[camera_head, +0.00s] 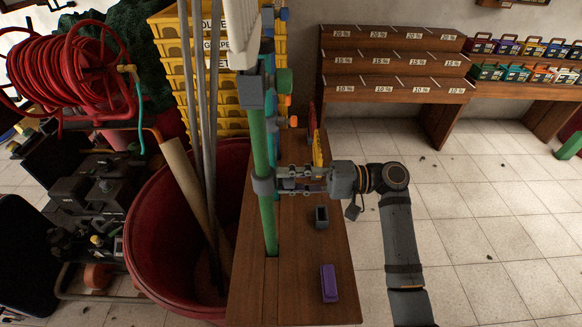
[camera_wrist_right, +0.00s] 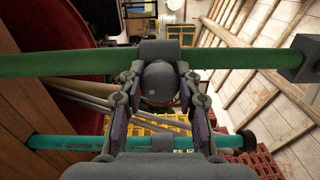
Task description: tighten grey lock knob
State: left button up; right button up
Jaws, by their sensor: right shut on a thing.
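The grey lock knob (camera_wrist_right: 160,82) shows in the right wrist view as a rounded dark knob between my right gripper's two fingers. It sits at a grey collar (camera_head: 263,187) on an upright green pole (camera_head: 268,228). My right gripper (camera_head: 282,181) reaches in from the right at the collar and is shut on the knob; its fingers also show in the right wrist view (camera_wrist_right: 160,93). In the head view the fingers hide the knob. In the right wrist view the green pole (camera_wrist_right: 60,64) runs across behind the fingers. My left gripper is not in view.
A red bin (camera_head: 150,235) with long poles stands left. Yellow crates (camera_head: 172,50) are stacked behind. Tiled floor at the right is mostly clear.

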jog(key=shift+m+p, duration=1)
jog(key=shift+p, duration=0.1)
jog(key=o, duration=1.2)
jog(key=shift+d, duration=0.4)
jog(key=d, duration=1.1)
jog(key=shift+d, duration=0.15)
